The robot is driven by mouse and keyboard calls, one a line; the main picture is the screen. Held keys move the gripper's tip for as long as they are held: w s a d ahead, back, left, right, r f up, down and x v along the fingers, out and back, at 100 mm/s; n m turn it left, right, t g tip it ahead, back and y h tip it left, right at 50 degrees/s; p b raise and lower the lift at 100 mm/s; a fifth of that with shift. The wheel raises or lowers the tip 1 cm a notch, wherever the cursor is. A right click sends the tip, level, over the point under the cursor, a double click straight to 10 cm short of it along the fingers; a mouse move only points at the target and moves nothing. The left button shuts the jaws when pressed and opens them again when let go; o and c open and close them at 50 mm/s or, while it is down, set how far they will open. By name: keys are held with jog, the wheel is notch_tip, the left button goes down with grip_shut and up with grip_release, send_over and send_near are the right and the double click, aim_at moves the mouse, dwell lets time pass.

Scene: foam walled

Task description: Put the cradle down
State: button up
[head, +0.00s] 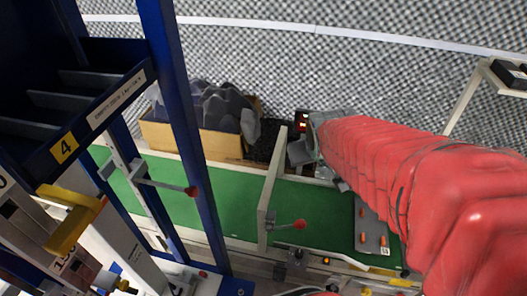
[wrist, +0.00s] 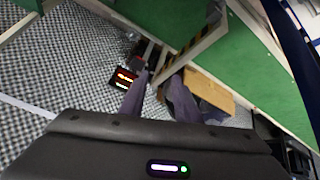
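I cannot clearly make out which thing is the cradle. A small dark device (head: 301,120) with lit red digits stands beyond my gripper in the head view. It also shows in the wrist view (wrist: 122,77), left of the fingers, with red and green lights. My gripper (head: 300,152) is at the end of the red-sleeved arm, over the back edge of the green bench. In the wrist view my gripper (wrist: 160,82) shows two dark fingers apart, with nothing clearly held between them. A grey plate with orange pegs (head: 372,228) lies on the bench, partly behind the arm.
A cardboard box (head: 210,143) with grey foam pieces (head: 215,105) stands behind the green bench (head: 235,208). An upright pale divider (head: 270,190) with a red-knobbed lever crosses the bench. A blue frame (head: 180,110) stands at left. The bench between frame and divider is clear.

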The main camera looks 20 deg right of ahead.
jog(key=s+a+r+n+g+y, duration=0.1)
jog(key=s+a+r, duration=0.4)
jog(key=s+a, duration=0.7)
jog(key=shift+s+a+y, duration=0.15)
jog(key=shift+s+y, duration=0.05)
jog(key=shift+y, duration=0.6)
jog(key=shift+r, duration=0.1)
